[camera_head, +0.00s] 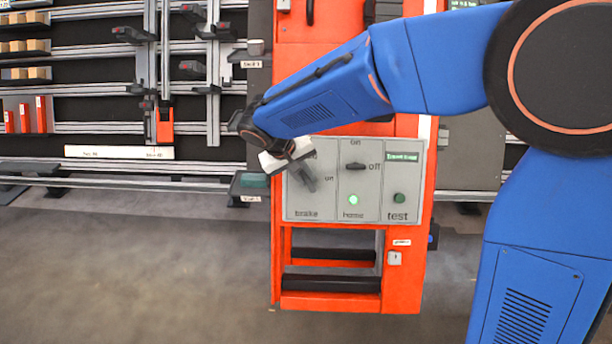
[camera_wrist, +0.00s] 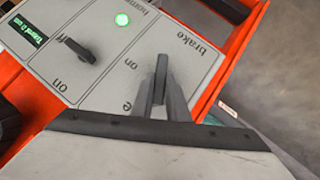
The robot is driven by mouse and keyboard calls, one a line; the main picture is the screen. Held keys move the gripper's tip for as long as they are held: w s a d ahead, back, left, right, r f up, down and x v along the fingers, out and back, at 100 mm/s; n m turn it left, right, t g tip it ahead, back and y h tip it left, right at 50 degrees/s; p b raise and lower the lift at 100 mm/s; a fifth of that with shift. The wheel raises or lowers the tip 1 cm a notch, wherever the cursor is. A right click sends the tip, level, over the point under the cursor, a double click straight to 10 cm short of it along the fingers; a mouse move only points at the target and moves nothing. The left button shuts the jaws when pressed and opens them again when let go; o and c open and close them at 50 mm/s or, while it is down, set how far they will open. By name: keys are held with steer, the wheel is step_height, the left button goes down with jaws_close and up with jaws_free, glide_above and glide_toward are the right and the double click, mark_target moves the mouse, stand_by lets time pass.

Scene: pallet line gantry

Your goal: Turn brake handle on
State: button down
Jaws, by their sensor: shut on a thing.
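The grey control panel (camera_head: 323,209) is on the front of an orange cabinet and has a section labelled "brake". My gripper (camera_head: 305,180) is at this section, to the left of its "on" label. In the wrist view my gripper (camera_wrist: 161,90) is shut on the dark brake handle (camera_wrist: 161,70), with a finger on each side of it. The handle looks close to upright in the wrist view, and the "on" label is to its left. In the head view my gripper hides most of the handle. Another label by the fingers is mostly hidden.
Beside the brake section are a dark selector knob (camera_head: 355,166) marked on and off, a lit green home light (camera_head: 353,200) and a green test button (camera_head: 399,198). The orange cabinet (camera_head: 300,301) stands on open floor. Racks with metal rails (camera_head: 95,128) stand at left.

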steer(key=n+h, duration=0.1)
steer(key=n+t+h, duration=0.1)
steer(key=n, duration=0.1)
steer(key=n+t+h, duration=0.1)
steer(key=shift+s+a+f+n+h, duration=0.15)
steer(key=shift+a+f+n+h, duration=0.15)
steer(key=shift+a+f+h, duration=0.1)
steer(key=n+t+h, duration=0.1)
steer(key=n, duration=0.1)
steer(key=n+t, duration=0.1)
steer(key=n, duration=0.1)
steer(key=shift+s+f+t+h, duration=0.2)
steer(key=shift+t+h, duration=0.1)
steer(key=shift+h, duration=0.1)
steer(key=shift+n, duration=0.4)
steer(key=c, duration=1.7)
jaws_free()
steer(key=shift+a, duration=0.1)
steer(key=v, duration=1.7)
steer(key=shift+s+a+f, duration=0.1)
steer(key=shift+s+f, duration=0.05)
steer(key=shift+s, duration=0.05)
